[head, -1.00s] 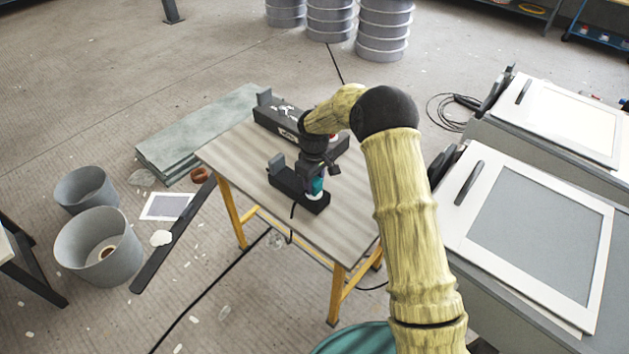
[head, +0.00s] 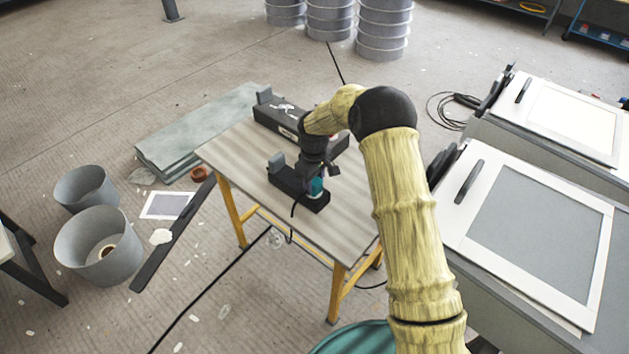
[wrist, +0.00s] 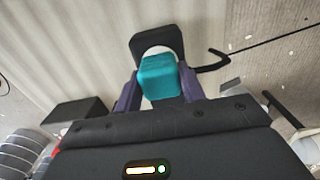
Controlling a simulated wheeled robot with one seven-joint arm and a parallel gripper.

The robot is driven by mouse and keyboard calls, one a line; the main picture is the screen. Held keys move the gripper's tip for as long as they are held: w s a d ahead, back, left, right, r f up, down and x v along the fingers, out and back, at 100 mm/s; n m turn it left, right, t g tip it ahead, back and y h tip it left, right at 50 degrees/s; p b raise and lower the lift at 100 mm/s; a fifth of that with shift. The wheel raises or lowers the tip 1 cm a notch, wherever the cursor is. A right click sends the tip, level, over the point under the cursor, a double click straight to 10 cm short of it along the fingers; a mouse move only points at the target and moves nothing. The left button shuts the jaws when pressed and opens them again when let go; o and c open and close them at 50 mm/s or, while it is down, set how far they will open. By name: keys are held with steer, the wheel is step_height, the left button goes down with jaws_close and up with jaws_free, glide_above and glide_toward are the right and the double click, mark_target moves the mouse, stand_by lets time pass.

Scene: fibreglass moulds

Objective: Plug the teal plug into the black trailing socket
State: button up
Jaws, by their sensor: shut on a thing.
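The teal plug (head: 316,187) is between the fingers of my gripper (head: 315,178), low over the near end of the black trailing socket (head: 286,182). The socket lies on the wooden-topped table. In the wrist view my gripper (wrist: 158,92) is shut on the plug (wrist: 158,74), with a dark finger on either side. Beyond the plug the black socket end (wrist: 157,42) shows a pale round face, partly covered by the plug. I cannot tell whether the plug is in the socket or just touching it. The plug's pins are hidden.
A longer dark box (head: 275,120) with small items on it lies at the table's back. The table (head: 235,150) is clear at its front and left. A black cord (head: 292,212) hangs over the near edge. Framed panels (head: 528,222) stand on the right.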

steer(key=shift+f, duration=0.2)
steer(key=o, duration=1)
step_height(320, 180, up, 17)
steer(key=shift+r, duration=0.2)
